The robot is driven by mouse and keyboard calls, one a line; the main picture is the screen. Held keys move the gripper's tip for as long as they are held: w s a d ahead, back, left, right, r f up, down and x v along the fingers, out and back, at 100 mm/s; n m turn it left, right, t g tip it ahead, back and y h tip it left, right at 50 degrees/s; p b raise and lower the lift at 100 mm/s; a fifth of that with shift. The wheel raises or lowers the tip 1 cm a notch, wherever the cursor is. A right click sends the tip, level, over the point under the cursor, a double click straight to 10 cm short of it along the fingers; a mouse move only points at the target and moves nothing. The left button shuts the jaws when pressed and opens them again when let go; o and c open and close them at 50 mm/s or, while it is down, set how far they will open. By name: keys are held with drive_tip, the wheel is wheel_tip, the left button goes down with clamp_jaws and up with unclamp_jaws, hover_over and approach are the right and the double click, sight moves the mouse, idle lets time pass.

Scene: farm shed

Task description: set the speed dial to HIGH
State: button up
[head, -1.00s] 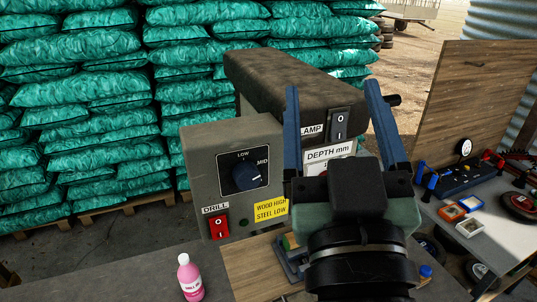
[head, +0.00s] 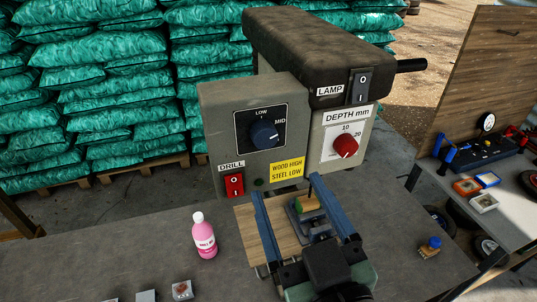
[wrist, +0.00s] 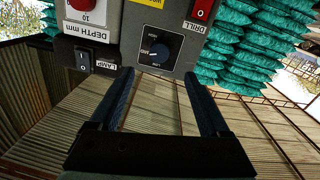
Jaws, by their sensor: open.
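The speed dial (head: 264,134) is a dark blue knob on a black plate on the drill's grey control box (head: 215,115). The dial also shows upside down in the wrist view (wrist: 160,50), ahead between the fingertips. My gripper (head: 284,184) is open and empty, its blue fingers below the control box in the head view, apart from the dial.
A red depth knob (head: 345,146) and a lamp switch (head: 362,85) are right of the dial. A red drill switch (head: 234,185) is below left. A pink bottle (head: 204,237) stands on the bench.

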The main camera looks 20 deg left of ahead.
sight(266, 140)
drive_tip(key=p+x, duration=0.1)
drive_tip(key=x, duration=0.3)
drive_tip(key=p+x, duration=0.1)
drive_tip(key=x, duration=0.4)
drive_tip(key=shift+w+a+r, duration=0.1)
drive_tip(key=shift+r, duration=0.1)
drive_tip(key=shift+p+x, duration=0.45)
drive_tip(key=shift+x, duration=0.4)
drive_tip(key=shift+f, duration=0.1)
clamp_jaws()
